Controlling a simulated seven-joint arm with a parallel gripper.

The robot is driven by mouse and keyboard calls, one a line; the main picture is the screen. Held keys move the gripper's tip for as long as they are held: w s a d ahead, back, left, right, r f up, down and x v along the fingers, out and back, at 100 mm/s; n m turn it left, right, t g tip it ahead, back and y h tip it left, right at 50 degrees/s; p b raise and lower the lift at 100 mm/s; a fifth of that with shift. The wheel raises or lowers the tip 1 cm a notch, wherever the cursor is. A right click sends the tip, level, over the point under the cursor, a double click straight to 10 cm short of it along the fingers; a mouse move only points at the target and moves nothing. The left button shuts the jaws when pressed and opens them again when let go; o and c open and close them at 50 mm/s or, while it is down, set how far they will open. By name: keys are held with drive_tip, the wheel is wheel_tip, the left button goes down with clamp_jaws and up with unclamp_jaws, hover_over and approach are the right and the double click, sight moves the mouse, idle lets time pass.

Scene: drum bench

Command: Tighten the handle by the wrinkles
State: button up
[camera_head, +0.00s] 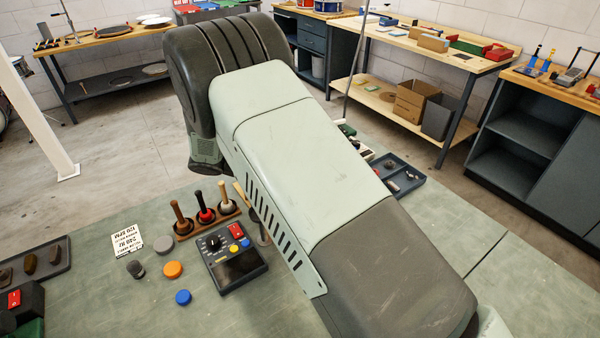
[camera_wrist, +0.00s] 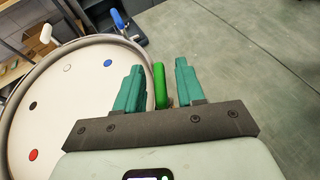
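In the wrist view a round pale drum head (camera_wrist: 80,110) with a rim fills the left side. It carries small coloured dots, among them blue, red and black. A green handle (camera_wrist: 158,86) stands at the drum's right edge, between the two teal fingers of my gripper (camera_wrist: 154,72). The fingers are apart, with a gap on each side of the handle. A blue handle (camera_wrist: 117,18) and a white handle (camera_wrist: 46,33) stick out at the far rim. I cannot make out wrinkles on the skin. My arm hides the drum and gripper in the head view.
In the head view a control box (camera_head: 235,258) with a dial and buttons stands on the green bench (camera_head: 110,205). Mallets (camera_head: 204,206) stand in a rack behind it. Coloured discs, one of them orange (camera_head: 173,270), lie left of it. A dark parts tray (camera_head: 402,182) is at right.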

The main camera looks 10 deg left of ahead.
drive_tip(key=v, duration=1)
drive_tip(key=shift+a, duration=0.4)
drive_tip(key=shift+s+d+r, duration=0.1)
drive_tip(key=shift+r, duration=0.15)
drive_tip(key=s+d+r+m+g+y, duration=0.25)
drive_tip(key=d+r+m, duration=0.25)
drive_tip(key=d+r, duration=0.45)
drive_tip(key=s+d+r+m+g+y, duration=0.15)
drive_tip(key=d+r+m+y, duration=0.3)
drive_tip(key=d+r, duration=0.45)
drive_tip(key=s+d+r+m+t+y, duration=0.1)
drive_tip(key=s+d+m+t+y, duration=0.1)
drive_tip(key=s+d+m, duration=0.4)
drive_tip(key=s+d+r+m+t+y, duration=0.1)
drive_tip(key=s+d+m, duration=0.5)
drive_tip(key=s, duration=0.6)
drive_tip(key=t+y, duration=0.1)
drive_tip(key=y, duration=0.1)
drive_tip(key=shift+s+r+t+y, duration=0.15)
drive_tip(key=shift+r+t+y, duration=0.15)
drive_tip(key=shift+r+t, duration=0.1)
drive_tip(key=shift+d, duration=0.1)
